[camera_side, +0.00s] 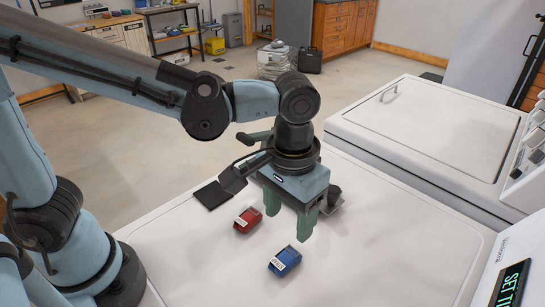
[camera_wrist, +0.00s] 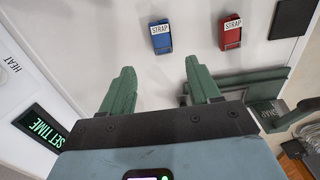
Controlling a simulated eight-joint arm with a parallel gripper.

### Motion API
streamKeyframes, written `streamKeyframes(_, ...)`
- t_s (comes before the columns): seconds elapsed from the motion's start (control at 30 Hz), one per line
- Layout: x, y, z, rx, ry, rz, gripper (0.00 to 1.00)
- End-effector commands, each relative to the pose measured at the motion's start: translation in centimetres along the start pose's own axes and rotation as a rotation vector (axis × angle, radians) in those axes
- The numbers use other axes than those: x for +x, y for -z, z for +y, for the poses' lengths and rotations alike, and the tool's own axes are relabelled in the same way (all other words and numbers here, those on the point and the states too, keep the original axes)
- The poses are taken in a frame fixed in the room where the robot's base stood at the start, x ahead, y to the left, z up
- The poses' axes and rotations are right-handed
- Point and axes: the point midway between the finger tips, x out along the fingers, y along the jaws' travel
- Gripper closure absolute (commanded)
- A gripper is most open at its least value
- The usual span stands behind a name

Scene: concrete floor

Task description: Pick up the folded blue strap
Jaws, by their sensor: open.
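The folded blue strap (camera_side: 285,261) lies flat on the white machine top (camera_side: 400,255), with a white label on one end. It also shows in the wrist view (camera_wrist: 161,38), upper middle, beyond my fingertips. My gripper (camera_side: 289,219) is open and empty, fingers pointing down above the top, behind and beside the blue strap in the side view. In the wrist view my gripper (camera_wrist: 160,66) has its two green fingers spread, with bare white surface between them. A red folded strap (camera_side: 248,219), labelled STRAP in the wrist view (camera_wrist: 231,32), lies left of and behind the blue one, apart from it.
A flat black square (camera_side: 212,195) lies near the top's back edge. A grey-green tray-like item (camera_wrist: 250,82) is close to my right finger in the wrist view. A raised white lid (camera_side: 435,125) and display panel (camera_side: 510,284) border the right. The front of the top is clear.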

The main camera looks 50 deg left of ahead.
Motion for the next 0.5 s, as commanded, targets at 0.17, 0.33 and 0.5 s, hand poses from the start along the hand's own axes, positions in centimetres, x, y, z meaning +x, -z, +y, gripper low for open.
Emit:
streamKeyframes(0.17, 2.5, 0.1, 0.0, 0.0, -0.001, 0.001, 0.38)
streamKeyframes(0.33, 4.7, 0.1, -0.1, 0.0, -0.001, 0.002, 0.38)
streamKeyframes(0.5, 5.9, 0.1, -0.1, 0.001, -0.002, 0.002, 0.38)
